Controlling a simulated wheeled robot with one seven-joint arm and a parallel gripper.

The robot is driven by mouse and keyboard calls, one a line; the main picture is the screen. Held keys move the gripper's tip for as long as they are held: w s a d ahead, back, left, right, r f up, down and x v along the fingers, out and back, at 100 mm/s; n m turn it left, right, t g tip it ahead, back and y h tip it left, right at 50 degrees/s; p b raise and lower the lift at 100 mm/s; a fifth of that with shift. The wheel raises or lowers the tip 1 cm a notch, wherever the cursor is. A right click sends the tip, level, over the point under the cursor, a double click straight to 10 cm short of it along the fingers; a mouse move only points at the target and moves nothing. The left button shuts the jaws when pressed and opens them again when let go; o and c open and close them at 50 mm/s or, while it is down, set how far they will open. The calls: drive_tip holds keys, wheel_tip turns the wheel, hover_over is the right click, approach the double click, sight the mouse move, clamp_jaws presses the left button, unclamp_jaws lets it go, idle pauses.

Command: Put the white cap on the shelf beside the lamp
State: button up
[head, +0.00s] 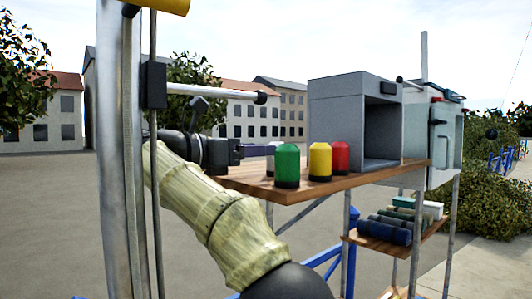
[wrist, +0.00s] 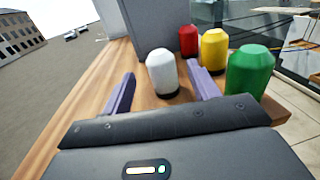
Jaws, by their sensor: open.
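A small white rounded cylinder with a dark base, which I take as the white cap (wrist: 162,70), stands upright on a wooden board (wrist: 90,85). My gripper (wrist: 161,74) is open, with one purple finger on each side of it. I cannot tell whether either finger touches it. In the head view my gripper (head: 254,151) reaches over the left end of the board (head: 300,189), and the white cap is mostly hidden by the fingers and the green cylinder. A lower wooden shelf (head: 432,232) hangs under the board at the right. I cannot make out a lamp.
Green (head: 287,166), yellow (head: 320,161) and red (head: 341,157) cylinders stand close right of my gripper. A grey open-fronted box (head: 336,112) stands behind them. Rolled dark bundles (head: 384,230) lie on the lower shelf. A pale cabinet (head: 440,140) is at the right.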

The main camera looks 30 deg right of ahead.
drive_tip(key=shift+a, duration=1.1)
